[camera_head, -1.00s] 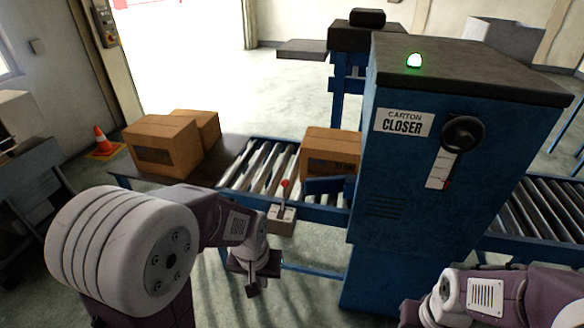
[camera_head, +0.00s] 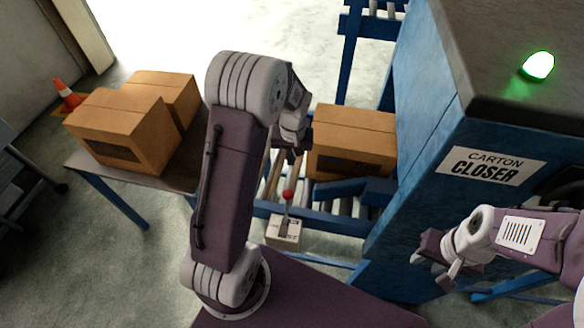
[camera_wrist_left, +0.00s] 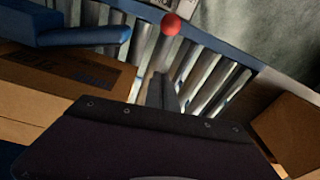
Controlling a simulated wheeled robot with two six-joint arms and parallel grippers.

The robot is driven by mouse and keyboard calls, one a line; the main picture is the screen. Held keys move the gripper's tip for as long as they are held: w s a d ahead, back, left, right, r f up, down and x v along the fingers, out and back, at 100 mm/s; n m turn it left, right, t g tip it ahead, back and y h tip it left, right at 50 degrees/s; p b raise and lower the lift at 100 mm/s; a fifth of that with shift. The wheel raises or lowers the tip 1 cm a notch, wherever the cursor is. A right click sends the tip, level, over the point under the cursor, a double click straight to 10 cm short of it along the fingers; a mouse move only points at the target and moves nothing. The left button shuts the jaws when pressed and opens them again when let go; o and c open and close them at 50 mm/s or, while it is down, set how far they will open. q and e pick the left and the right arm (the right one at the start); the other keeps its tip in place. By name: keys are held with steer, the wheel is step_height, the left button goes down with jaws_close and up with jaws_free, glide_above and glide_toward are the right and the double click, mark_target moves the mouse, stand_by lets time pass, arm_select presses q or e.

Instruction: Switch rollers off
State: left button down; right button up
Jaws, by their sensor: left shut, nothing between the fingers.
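The roller switch is a lever with a red ball knob (camera_head: 288,195) on a small pale box (camera_head: 284,230) at the front edge of the roller conveyor (camera_head: 329,220). In the head view the lever stands nearly upright. My left gripper (camera_head: 287,153) is over the rollers, beyond the knob and partly hidden by its own arm. In the left wrist view its shut, empty fingers (camera_wrist_left: 162,91) point toward the red knob (camera_wrist_left: 171,24), with a gap between them. My right gripper (camera_head: 440,268) hangs in front of the carton closer, away from the switch; its finger opening is unclear.
A carton (camera_head: 352,140) lies on the rollers beside the blue carton closer (camera_head: 430,160), whose green lamp (camera_head: 538,66) is lit. Two cartons (camera_head: 130,128) sit on a table at left. A traffic cone (camera_head: 68,93) stands on the floor beyond.

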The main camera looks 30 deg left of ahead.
arm_select(q)
step_height(320, 180, down, 10)
steer(key=s, duration=0.2)
steer(key=s+r+p, duration=0.1)
steer(key=shift+s+d, duration=0.4)
steer(key=shift+w, duration=0.15)
stand_by(0.4)
